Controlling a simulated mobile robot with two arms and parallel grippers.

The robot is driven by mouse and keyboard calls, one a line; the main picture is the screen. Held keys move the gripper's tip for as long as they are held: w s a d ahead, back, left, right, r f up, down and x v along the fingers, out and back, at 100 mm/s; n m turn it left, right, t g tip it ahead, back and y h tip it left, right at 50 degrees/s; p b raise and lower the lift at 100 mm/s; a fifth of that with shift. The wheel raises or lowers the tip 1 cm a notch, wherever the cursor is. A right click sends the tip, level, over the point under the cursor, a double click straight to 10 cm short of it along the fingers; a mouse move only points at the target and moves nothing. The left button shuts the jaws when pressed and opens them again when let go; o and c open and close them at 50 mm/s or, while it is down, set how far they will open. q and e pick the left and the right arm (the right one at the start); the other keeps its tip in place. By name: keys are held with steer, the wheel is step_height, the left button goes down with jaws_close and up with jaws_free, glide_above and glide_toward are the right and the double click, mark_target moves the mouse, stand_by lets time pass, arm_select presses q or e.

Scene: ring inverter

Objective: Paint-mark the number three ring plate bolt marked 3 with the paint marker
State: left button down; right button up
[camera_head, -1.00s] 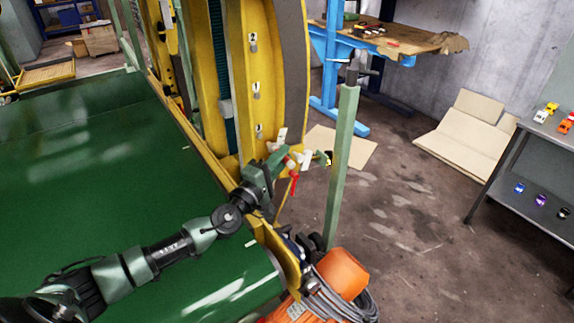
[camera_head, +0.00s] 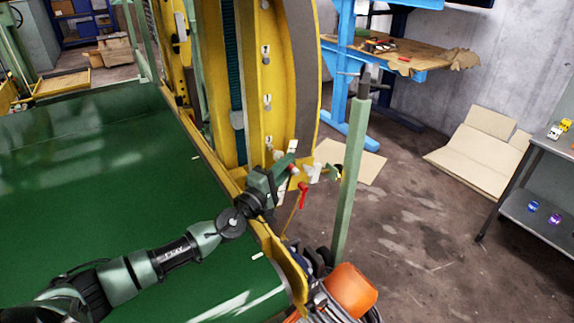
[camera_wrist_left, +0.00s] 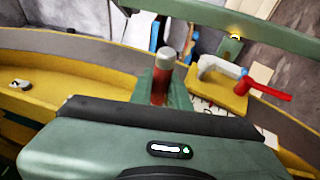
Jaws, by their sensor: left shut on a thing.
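My left gripper (camera_head: 288,171) is at the lower front of the yellow ring plate (camera_head: 288,80). In the left wrist view its fingers (camera_wrist_left: 158,92) are shut on a red, grey-tipped cylinder, the paint marker (camera_wrist_left: 161,80), whose tip points up in that picture. Bolts with small pale tags stand in a column on the ring plate: an upper one (camera_head: 266,56), a middle one (camera_head: 267,103) and a lower one (camera_head: 269,143). Another is at the top edge. I cannot surely read which is marked 3. The gripper is below these bolts, apart from them. My right gripper is not in view.
A red-handled lever with white parts (camera_head: 303,192) is close beside the left gripper. A green post (camera_head: 351,170) stands to the right. A blue workbench (camera_head: 347,80) and grey shelf (camera_head: 540,190) stand farther off.

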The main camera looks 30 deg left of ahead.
mark_target(295, 170)
arm_select(q)
steer(key=shift+w+a+b, duration=0.25)
steer(key=shift+a+b, duration=0.05)
steer(key=shift+a, duration=0.15)
stand_by(1.3)
steer(key=shift+s+d+r+p, duration=0.1)
steer(key=shift+s+d+p, duration=0.35)
steer(key=shift+d+p, duration=0.35)
steer(key=shift+s+d+p, duration=0.4)
steer(key=shift+d+p, duration=0.15)
steer(key=shift+d, duration=0.1)
steer(key=shift+s+d+p, duration=0.35)
steer(key=shift+d+p, duration=0.2)
steer(key=shift+d, duration=0.05)
steer(key=shift+s+d, duration=0.1)
steer(key=shift+d, duration=0.05)
